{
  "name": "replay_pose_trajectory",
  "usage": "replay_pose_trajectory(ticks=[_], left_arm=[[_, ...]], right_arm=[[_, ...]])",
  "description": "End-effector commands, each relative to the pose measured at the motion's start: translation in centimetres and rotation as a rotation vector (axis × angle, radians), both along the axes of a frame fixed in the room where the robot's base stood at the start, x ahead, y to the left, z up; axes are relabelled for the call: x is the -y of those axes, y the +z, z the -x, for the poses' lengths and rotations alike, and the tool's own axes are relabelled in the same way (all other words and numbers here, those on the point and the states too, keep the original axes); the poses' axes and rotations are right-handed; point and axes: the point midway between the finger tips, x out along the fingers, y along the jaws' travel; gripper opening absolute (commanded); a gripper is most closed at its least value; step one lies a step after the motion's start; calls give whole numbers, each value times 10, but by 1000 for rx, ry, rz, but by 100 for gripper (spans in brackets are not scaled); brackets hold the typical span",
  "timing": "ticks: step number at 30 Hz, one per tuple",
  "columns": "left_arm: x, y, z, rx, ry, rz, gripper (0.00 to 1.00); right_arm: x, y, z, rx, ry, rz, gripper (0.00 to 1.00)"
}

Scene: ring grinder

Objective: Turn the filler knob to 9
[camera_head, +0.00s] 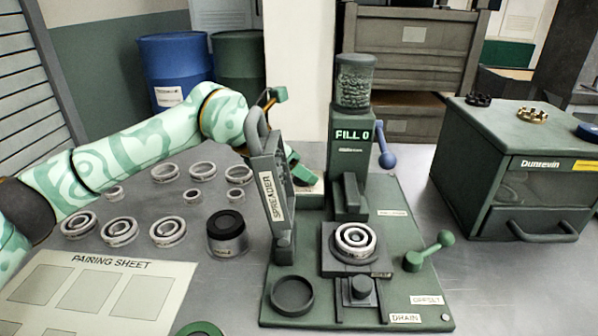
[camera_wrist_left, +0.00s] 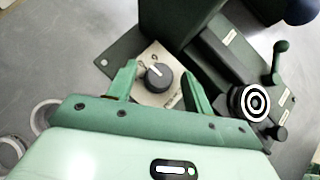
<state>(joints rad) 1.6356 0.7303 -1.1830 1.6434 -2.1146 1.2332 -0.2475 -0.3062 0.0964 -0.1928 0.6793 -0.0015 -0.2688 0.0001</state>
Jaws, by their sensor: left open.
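The filler knob (camera_wrist_left: 158,77) is a dark round knob with a white pointer on a pale dial plate (camera_wrist_left: 150,58) in the left wrist view. The pointer slants to the upper left; the dial digits are too small to read surely. My left gripper (camera_wrist_left: 159,72) is open, its green fingers on either side of the knob with gaps visible. In the head view my left gripper (camera_head: 288,130) is behind the spreader (camera_head: 268,185), which hides the knob. The filler (camera_head: 354,150) display reads FILL 0. My right gripper is out of view.
The spreader stands upright close to my left arm. A hopper of balls (camera_head: 355,82) tops the filler, with a blue-ended lever (camera_head: 387,159) beside it. A bearing (camera_head: 355,240) sits in front. Several rings and a dark jar (camera_head: 227,233) stand left. A green cabinet (camera_head: 515,165) stands right.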

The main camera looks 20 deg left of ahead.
Motion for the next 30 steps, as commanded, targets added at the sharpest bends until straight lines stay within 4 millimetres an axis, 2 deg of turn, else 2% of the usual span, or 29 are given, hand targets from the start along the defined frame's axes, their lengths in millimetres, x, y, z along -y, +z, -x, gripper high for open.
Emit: replay_pose_trajectory(ticks=[3, 9, 14, 23, 30], left_arm=[[2, -2, -2, 1, 1, 0, 51], [2, -1, -2, 2, 0, 0, 51], [1, -1, -2, 2, 0, 0, 7], [1, -1, -2, 2, -21, -1, 7], [0, 1, -3, 1, -133, 2, 7]], right_arm=[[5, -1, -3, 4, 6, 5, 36], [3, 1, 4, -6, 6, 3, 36], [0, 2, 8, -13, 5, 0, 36], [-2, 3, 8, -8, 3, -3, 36], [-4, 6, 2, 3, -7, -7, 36]])
